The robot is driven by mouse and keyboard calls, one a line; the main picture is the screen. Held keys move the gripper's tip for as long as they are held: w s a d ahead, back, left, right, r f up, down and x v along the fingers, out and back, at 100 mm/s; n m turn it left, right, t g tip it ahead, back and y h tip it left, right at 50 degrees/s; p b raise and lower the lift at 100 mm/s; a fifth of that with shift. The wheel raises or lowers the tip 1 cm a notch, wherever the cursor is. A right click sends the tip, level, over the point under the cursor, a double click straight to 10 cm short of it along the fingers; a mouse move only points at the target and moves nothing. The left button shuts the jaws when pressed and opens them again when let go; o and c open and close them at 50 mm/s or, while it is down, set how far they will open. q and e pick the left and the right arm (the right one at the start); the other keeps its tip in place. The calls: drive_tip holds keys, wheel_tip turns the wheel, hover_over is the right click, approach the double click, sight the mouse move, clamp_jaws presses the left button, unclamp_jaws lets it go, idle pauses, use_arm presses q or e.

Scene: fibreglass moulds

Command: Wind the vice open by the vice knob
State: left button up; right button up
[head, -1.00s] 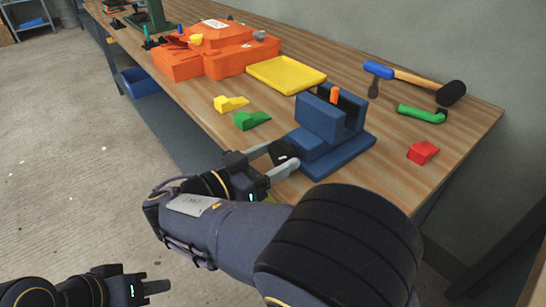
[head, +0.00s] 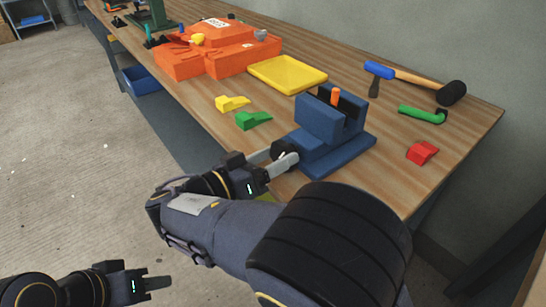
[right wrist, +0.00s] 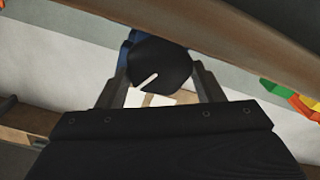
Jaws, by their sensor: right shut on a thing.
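The blue vice (head: 322,128) stands on the wooden bench near its front edge. An orange piece (head: 335,96) shows between its jaws. The black vice knob (head: 283,150) is on the vice's left side, facing off the bench edge. My right gripper (head: 279,157) is shut on the knob, with one finger on each side of it. In the right wrist view the knob (right wrist: 160,65) is a black disc with a white line slanting up to the right, between the fingers. My left gripper (head: 158,285) is low at the left, over the floor, its fingers seen edge-on.
On the bench (head: 300,198) lie yellow (head: 232,103) and green (head: 254,120) wedges, a yellow tray (head: 287,74), orange moulds (head: 215,50), a mallet (head: 420,80), a green-handled tool (head: 422,114) and a red wedge (head: 422,153). A wall runs behind the bench.

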drive_tip(key=o, duration=1)
drive_tip(key=shift+a, duration=0.1)
drive_tip(key=v, duration=0.7)
drive_tip(key=shift+s+a+b, duration=0.25)
drive_tip(key=shift+a+b, duration=0.05)
drive_tip(key=shift+b, duration=0.05)
